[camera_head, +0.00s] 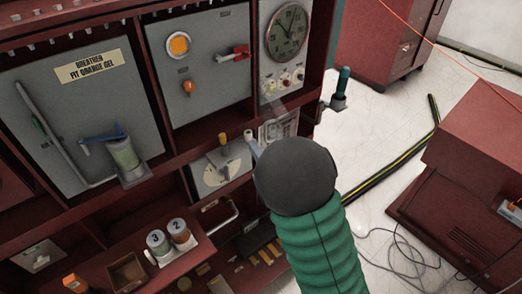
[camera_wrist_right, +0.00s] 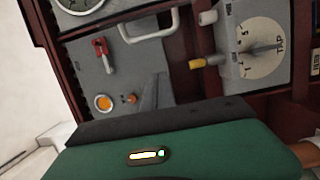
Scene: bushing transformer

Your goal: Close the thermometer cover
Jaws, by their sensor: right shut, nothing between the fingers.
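A round dial gauge (camera_head: 287,32) is at the upper right of the cabinet in the head view, and its edge shows at the top left of the right wrist view (camera_wrist_right: 80,4). I cannot clearly make out its cover or tell how far it is open. My right gripper (camera_head: 255,149) is shut and empty in front of the cabinet, below the gauge. Its dark round wrist and green arm hide part of the cabinet. A grey finger shows in the right wrist view (camera_wrist_right: 150,92). My left gripper is not in view.
A green-topped post (camera_head: 342,82) stands at the cabinet's right edge. Open floor (camera_head: 375,125) lies to the right.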

